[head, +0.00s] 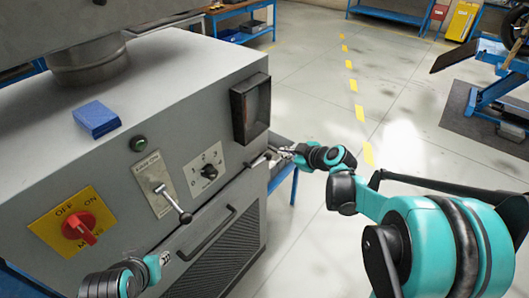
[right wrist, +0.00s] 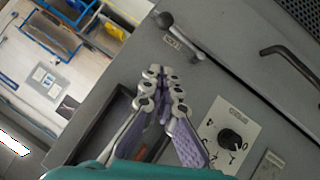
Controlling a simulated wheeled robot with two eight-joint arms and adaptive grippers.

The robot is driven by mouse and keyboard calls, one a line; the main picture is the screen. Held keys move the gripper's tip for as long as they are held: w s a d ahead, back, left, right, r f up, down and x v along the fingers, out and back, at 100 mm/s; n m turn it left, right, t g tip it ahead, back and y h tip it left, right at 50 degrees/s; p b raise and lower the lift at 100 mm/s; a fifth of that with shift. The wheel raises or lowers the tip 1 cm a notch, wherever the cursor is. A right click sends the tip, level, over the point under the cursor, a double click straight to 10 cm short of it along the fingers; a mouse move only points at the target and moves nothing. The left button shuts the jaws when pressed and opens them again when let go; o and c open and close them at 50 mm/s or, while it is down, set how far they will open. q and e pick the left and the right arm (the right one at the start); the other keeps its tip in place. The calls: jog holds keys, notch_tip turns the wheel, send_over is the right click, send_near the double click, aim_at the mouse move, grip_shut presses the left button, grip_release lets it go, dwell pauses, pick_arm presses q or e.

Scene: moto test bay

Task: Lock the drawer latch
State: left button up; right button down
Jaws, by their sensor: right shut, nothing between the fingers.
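The drawer latch (right wrist: 183,36) is a short grey lever with a dark round knob, near the drawer's upper corner in the right wrist view. A small label sits beside it. In the head view it is small and partly hidden by my right gripper (head: 284,152). The drawer (head: 190,247) looks closed, with a dark bar handle (head: 207,233) that also shows in the right wrist view (right wrist: 290,62). My right gripper (right wrist: 163,72) is shut and empty, its tips near the latch; contact cannot be told. My left gripper (head: 164,258) is at the lower left, its fingers barely visible.
The grey cabinet (head: 170,85) carries a red rotary switch (head: 80,228), a lever with a dark knob (head: 172,200), a black dial (head: 209,171) and a protruding dark frame (head: 250,108). A blue block (head: 96,119) lies on top. Open floor extends right.

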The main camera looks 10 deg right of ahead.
jog(key=shift+s, duration=0.1)
jog(key=b, duration=0.3)
send_over(271, 154)
jog(key=s+a, duration=0.2)
jog(key=s, duration=0.2)
notch_tip(271, 154, down, 6)
jog(key=shift+w+d+f+b, duration=0.2)
jog(key=shift+f+b, duration=0.1)
jog(key=shift+f, duration=0.2)
jog(key=shift+w+d+f+b, duration=0.15)
jog(key=shift+d+f+b, duration=0.1)
jog(key=shift+f, duration=0.2)
jog(key=shift+w+d+f, duration=0.15)
jog(key=shift+w+f, duration=0.1)
jog(key=shift+f, duration=0.25)
